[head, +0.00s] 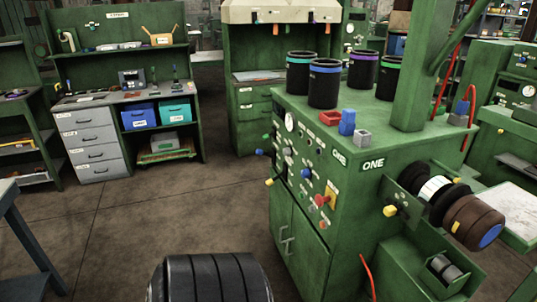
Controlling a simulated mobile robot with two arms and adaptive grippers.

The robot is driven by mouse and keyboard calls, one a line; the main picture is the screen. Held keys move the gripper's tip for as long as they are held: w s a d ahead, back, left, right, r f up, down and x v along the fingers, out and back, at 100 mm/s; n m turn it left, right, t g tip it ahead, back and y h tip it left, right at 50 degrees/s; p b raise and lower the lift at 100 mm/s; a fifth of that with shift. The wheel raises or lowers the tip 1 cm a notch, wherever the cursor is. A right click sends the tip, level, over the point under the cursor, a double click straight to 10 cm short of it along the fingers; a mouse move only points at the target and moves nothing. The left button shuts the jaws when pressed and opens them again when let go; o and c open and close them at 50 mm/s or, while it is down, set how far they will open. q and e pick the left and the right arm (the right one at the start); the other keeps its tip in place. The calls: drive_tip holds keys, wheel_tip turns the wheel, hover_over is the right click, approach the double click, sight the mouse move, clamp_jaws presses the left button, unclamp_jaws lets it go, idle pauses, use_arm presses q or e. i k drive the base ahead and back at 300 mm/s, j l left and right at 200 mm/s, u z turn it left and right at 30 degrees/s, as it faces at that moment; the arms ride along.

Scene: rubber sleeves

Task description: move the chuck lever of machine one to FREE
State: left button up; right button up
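Machine one (345,222) is the big green cabinet right of centre, with a white "ONE" label (373,165) on its side. Its front panel carries gauges, knobs and a red handle on a yellow plate (325,200). Short levers with coloured knobs stick out at the panel's left edge, one with a yellow knob (269,182). I cannot tell which is the chuck lever; the small labels, including any FREE mark, are unreadable. Neither of my grippers is in view.
A workbench (90,100) stands at the back left.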

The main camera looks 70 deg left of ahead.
sight(260, 152)
drive_tip(key=u, duration=2.3)
drive_tip(key=i+j, duration=0.2)
drive_tip(key=i, duration=0.3)
drive_tip(key=l+z, duration=0.05)
